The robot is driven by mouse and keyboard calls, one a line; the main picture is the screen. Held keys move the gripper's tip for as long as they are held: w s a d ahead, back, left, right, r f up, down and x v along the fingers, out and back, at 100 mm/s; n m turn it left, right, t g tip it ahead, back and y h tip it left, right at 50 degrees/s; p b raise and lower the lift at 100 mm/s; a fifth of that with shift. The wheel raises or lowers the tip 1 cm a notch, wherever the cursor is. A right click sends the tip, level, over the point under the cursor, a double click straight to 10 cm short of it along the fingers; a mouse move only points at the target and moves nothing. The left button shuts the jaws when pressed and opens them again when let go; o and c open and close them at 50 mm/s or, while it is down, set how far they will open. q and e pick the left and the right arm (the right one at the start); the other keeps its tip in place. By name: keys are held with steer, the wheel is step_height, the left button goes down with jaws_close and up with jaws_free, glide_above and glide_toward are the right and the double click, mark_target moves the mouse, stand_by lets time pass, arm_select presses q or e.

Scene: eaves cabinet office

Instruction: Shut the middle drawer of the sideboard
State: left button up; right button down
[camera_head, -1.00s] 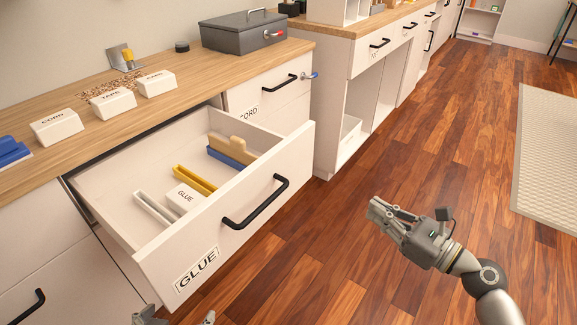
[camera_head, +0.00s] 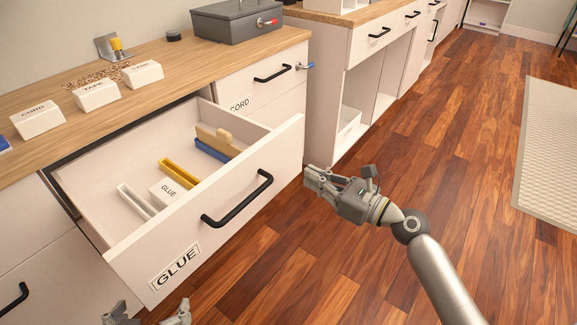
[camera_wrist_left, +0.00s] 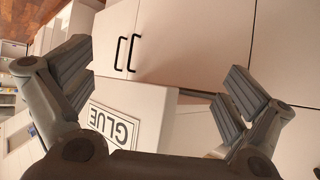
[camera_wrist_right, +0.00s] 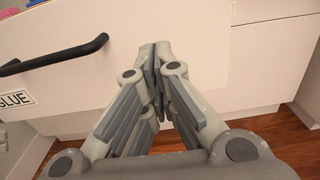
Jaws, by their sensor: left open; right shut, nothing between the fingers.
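The middle drawer (camera_head: 232,241) of the sideboard (camera_head: 283,45) is pulled far out, with a black bar handle (camera_head: 237,200) and a GLUE label (camera_head: 175,266) on its front. My right gripper (camera_head: 312,180) is shut and empty, close to the right end of the drawer front; contact cannot be told. In the right wrist view its fingertips (camera_wrist_right: 158,62) point at the white front, right of the handle. My left gripper (camera_head: 148,312) is open and empty at the bottom edge, below the drawer's left corner. The left wrist view shows the GLUE label between its fingers (camera_wrist_left: 160,95).
The drawer holds a yellow tray (camera_head: 179,172), a blue piece (camera_head: 212,149) and a white GLUE block (camera_head: 167,190). A grey metal box (camera_head: 237,20) and white labelled blocks (camera_head: 95,94) stand on the worktop. Wood floor lies free to the right, beside a pale mat (camera_head: 550,145).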

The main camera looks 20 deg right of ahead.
mark_target(151, 292)
arm_select(q)
steer(key=w+r+t, duration=0.1)
steer(key=w+d+r+t+b, duration=0.1)
steer(key=r, duration=0.1)
steer(key=shift+w+d+r+t+h, duration=0.1)
steer(key=shift+w+r+t+h, duration=0.05)
steer(key=shift+w+t+h, duration=0.2)
arm_select(e)
steer(key=x, duration=0.6)
steer(key=shift+w+a, duration=0.15)
arm_select(q)
steer(key=shift+w+d+r, duration=0.15)
steer(key=shift+w+r, duration=0.1)
steer(key=shift+r, duration=0.35)
arm_select(e)
steer(key=shift+w+a, duration=0.3)
steer(key=shift+w, duration=0.1)
